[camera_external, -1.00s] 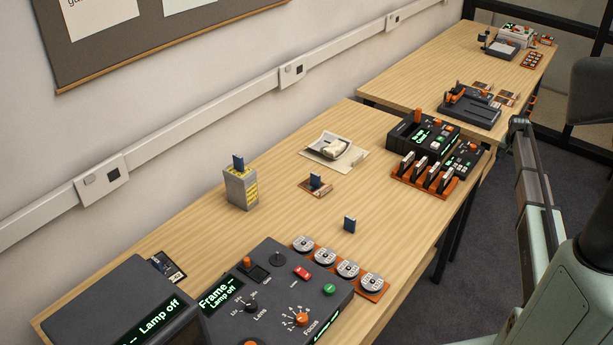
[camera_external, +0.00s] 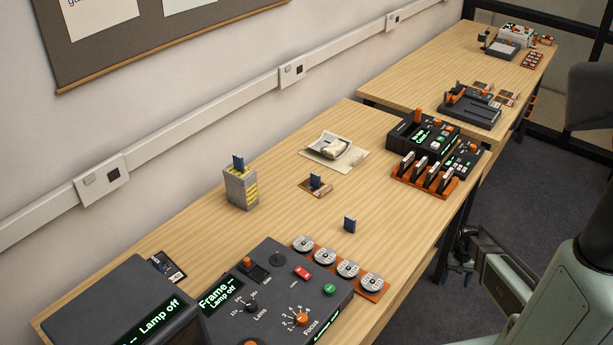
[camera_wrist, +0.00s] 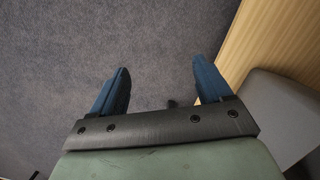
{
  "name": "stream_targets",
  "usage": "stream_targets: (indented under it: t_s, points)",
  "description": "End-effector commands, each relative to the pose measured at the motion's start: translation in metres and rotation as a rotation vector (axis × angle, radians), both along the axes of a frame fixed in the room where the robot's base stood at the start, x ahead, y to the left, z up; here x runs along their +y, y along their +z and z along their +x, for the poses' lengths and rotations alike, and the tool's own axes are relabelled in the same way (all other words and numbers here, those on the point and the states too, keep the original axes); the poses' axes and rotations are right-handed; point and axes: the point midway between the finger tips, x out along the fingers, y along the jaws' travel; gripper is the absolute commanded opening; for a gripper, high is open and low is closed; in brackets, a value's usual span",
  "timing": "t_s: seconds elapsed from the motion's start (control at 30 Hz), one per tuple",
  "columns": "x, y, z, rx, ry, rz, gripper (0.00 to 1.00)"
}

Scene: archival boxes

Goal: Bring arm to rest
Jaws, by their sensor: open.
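My gripper (camera_wrist: 160,78) is open and empty in the wrist view, with its two blue fingers apart above the grey carpet (camera_wrist: 110,40). The wooden table's edge (camera_wrist: 255,50) lies to its right. In the external view my arm (camera_external: 505,280) is low at the right, beyond the front edge of the near table (camera_external: 215,240). I cannot make out the fingers in that view.
A second table (camera_external: 430,70) stands behind. Carpet lies between the table and my arm.

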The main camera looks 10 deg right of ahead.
Motion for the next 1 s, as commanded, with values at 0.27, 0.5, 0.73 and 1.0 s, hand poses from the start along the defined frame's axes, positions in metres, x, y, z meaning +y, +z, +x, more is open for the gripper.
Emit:
stream_targets:
  t_s: [0.27, 0.5, 0.73, 1.0]
  points:
    - [0.062, -0.039, -0.118, 0.144, 0.121, 0.033, 0.78]
    - [0.098, -0.055, -0.217, 0.265, 0.224, 0.056, 0.78]
    - [0.118, -0.057, -0.296, 0.365, 0.305, 0.072, 0.78]
    - [0.123, -0.056, -0.327, 0.406, 0.337, 0.078, 0.78]
